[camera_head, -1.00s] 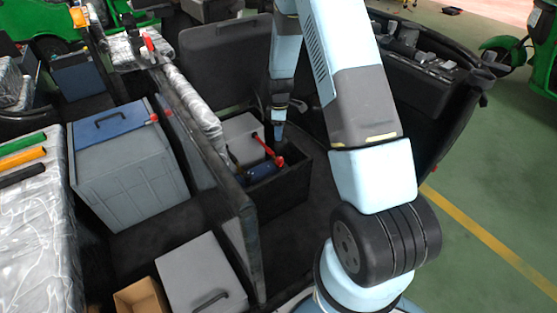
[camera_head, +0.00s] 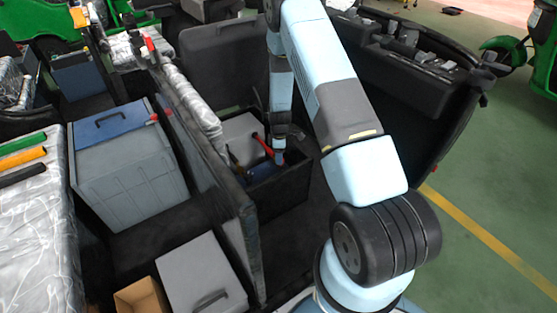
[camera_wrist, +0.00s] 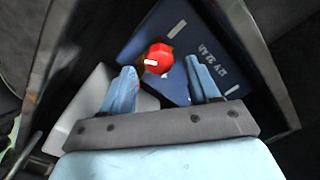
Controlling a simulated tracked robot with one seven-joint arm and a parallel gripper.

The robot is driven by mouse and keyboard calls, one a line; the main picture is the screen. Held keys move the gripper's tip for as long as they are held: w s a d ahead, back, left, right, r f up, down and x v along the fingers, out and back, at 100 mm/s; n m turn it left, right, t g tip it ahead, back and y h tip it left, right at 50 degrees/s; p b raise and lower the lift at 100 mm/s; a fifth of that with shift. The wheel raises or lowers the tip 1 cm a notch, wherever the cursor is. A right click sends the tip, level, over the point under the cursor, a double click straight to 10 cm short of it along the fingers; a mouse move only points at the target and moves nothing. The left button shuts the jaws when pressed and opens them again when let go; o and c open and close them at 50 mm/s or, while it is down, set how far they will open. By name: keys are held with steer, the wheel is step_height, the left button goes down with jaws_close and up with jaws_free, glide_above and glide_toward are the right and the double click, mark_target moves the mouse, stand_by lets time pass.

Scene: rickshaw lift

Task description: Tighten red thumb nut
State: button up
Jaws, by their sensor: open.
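Whether a finger touches the nut is not clear. In the head view my gripper (camera_head: 279,158) points down into a dark open box (camera_head: 288,190), and it hides most of the nut and battery.
A grey block (camera_head: 240,132) sits in the box beside the battery. A dark upright panel (camera_head: 225,180) stands left of the box, with a grey bin with a blue lid (camera_head: 125,160) beyond it. A raised dark lid (camera_head: 222,65) stands behind.

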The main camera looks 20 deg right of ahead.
steer(key=shift+f, duration=1.6)
steer(key=c, duration=0.9)
steer(key=shift+a, duration=0.35)
steer(key=shift+c, duration=0.6)
steer(key=shift+d, duration=0.2)
